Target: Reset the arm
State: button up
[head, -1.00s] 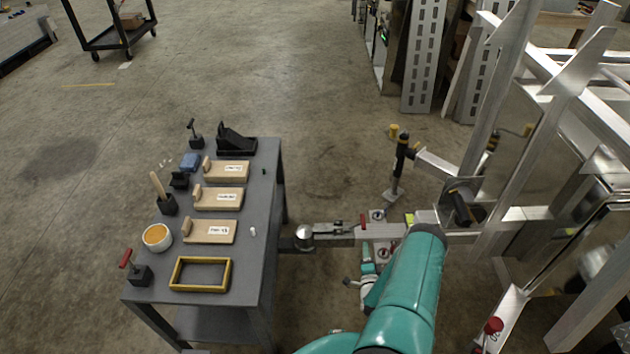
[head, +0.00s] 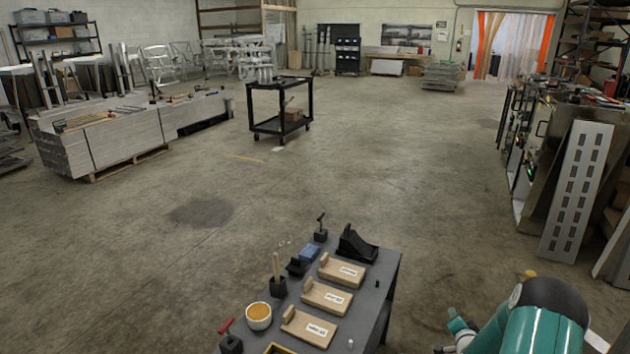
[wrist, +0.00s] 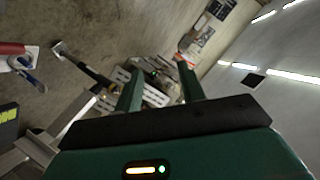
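My gripper (wrist: 160,84) shows in the wrist view as two green fingers standing apart, with nothing visible between them. In the head view my teal arm (head: 530,325) is at the lower right, and its far end is not clearly visible. The wrist view is tilted and looks across the floor, a dark post with a yellow end, and a bright ceiling or wall with light strips.
A grey table (head: 385,295) at the bottom centre holds wooden blocks with labels (head: 327,297), an orange-filled white bowl (head: 258,316) and small tools. A black cart (head: 281,108) stands on open floor. A slotted grey panel (head: 578,190) stands at right.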

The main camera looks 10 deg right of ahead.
jog(key=w+a+r+n+g+y, duration=0.1)
jog(key=a+r+n, duration=0.1)
jog(key=a+r, duration=0.45)
jog(key=w+a+r+n+g, duration=0.1)
jog(key=w+a+r+n, duration=0.15)
jog(key=r, duration=0.75)
jog(key=s+a+r+n+g+y, duration=0.1)
jog(key=s+a+r, duration=0.2)
jog(key=a+r, duration=0.35)
jog(key=s+a+r+n+g, duration=0.1)
jog(key=s+a+r+n, duration=0.1)
jog(key=s+a+r, duration=0.4)
jog(key=s+a+r+n+g+y, duration=0.1)
jog(key=s+a+r, duration=0.3)
jog(key=s+a, duration=0.4)
jog(key=s+a+r+n+g+y, duration=0.2)
jog(key=s+a+r+n, duration=0.2)
jog(key=s+a, duration=0.5)
jog(key=s+r, duration=0.1)
jog(key=s, duration=0.7)
jog(key=shift+a+r+n, duration=0.2)
jog(key=shift+n, duration=0.15)
